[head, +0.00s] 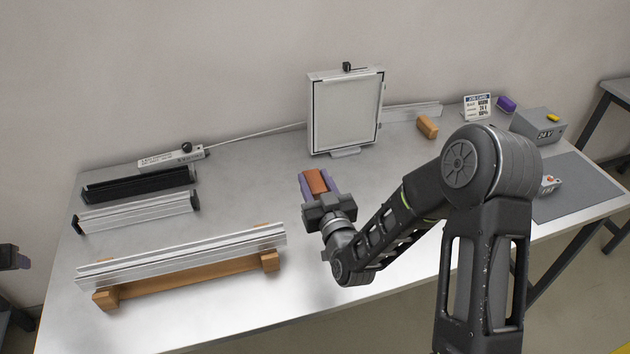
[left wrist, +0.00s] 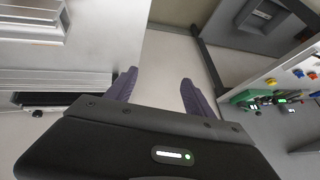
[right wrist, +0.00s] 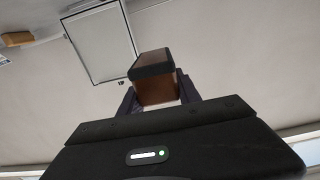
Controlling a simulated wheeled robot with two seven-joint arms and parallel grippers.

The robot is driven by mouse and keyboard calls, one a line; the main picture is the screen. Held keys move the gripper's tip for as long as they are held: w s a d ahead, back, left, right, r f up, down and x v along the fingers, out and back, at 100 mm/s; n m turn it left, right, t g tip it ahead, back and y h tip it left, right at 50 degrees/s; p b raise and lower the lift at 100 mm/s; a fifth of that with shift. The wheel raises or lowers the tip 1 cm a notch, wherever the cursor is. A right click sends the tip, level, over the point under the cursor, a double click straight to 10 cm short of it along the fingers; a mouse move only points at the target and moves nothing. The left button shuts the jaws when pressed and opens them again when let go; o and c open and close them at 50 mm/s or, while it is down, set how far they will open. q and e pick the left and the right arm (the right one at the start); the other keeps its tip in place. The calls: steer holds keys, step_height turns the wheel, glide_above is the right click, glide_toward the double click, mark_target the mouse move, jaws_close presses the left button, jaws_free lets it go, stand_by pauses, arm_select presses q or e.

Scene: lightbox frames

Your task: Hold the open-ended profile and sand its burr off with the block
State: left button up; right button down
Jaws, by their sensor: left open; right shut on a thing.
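The open-ended profile (head: 185,255) is a long silver bar with no end caps visible, lying on a wooden cradle (head: 190,283) at the table's front left. My right gripper (head: 318,184) is shut on the brown sanding block (head: 316,181) and holds it above the middle of the table, right of and apart from the profile.
A silver profile with black end caps (head: 138,212) and a black profile (head: 138,185) lie behind. A framed light panel (head: 345,112) stands at the back. A tan block (head: 427,127), a job card (head: 478,107) and a grey box (head: 538,124) are at right. The table's centre is clear.

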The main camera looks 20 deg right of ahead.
arm_select(q)
steer(key=w+d+m+h, duration=0.1)
steer(key=d+m, duration=0.2)
steer(key=d, duration=0.3)
steer(key=w+d+f+m+g+h, duration=0.1)
steer(key=d+m+h, duration=0.1)
steer(key=d, duration=0.4)
steer(key=w+d+m+g+h, duration=0.1)
steer(key=d+m, duration=0.2)
steer(key=d, duration=0.3)
steer(key=shift+d+f+m+h, duration=0.15)
steer(key=shift+d+m+h, duration=0.15)
steer(key=shift+h, duration=0.1)
steer(key=s+d+r+m+g+h, duration=0.1)
steer(key=d+r+m+g+h, duration=0.1)
steer(key=d+m, duration=0.45)
steer(key=m+g, duration=0.2)
steer(key=m, duration=0.1)
glide_toward(180, 251)
steer(key=a+r, duration=0.1)
steer(key=shift+a+r+h, duration=0.15)
steer(key=shift+a+h, duration=0.05)
steer(key=shift+h, duration=0.3)
steer(key=shift+x, duration=6.05)
steer(key=shift+c, duration=0.5)
